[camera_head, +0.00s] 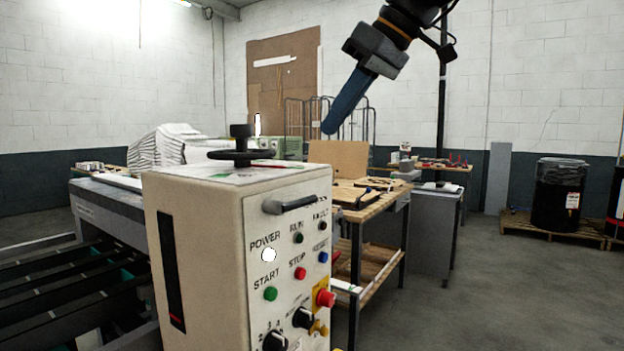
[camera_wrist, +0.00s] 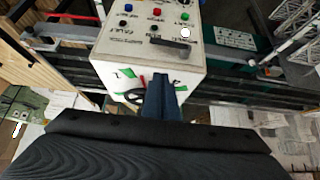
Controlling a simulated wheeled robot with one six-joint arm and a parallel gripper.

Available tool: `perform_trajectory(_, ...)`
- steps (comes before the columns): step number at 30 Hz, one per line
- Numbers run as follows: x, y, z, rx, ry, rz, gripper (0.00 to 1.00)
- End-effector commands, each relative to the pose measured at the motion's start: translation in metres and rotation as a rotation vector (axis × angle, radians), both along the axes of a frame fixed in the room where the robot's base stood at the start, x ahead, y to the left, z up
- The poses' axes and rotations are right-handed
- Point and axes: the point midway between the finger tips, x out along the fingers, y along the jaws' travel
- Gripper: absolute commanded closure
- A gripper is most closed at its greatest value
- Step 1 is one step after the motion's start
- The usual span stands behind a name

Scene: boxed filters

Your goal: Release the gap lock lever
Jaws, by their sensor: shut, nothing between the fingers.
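A black lever (camera_head: 290,204) sits across the top of the front panel on the cream control cabinet (camera_head: 205,240); it looks like the gap lock lever, though I cannot read its label. It lies nearly level, its right end slightly raised. It also shows in the wrist view (camera_wrist: 173,48), just beyond my fingertips. My gripper (camera_head: 331,128) is shut and empty, above and beyond the cabinet, pointing down and apart from the lever.
The handwheel with its upright knob (camera_head: 240,148) stands on top of the cabinet. Buttons, dials and a red stop button (camera_head: 326,298) are below the lever. A roller conveyor (camera_head: 75,285) is at left, a wooden workbench (camera_head: 370,207) behind. Open floor lies at right.

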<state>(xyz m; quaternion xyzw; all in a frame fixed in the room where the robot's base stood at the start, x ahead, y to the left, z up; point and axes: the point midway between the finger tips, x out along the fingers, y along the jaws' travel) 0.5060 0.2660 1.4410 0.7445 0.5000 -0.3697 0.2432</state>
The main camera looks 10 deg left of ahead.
Motion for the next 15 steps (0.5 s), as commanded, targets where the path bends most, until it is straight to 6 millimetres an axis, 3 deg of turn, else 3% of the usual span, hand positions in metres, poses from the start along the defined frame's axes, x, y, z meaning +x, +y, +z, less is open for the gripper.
perform_trajectory(15, 0.02, 0.054, -0.075, -0.003, 0.005, 0.001, 1.0)
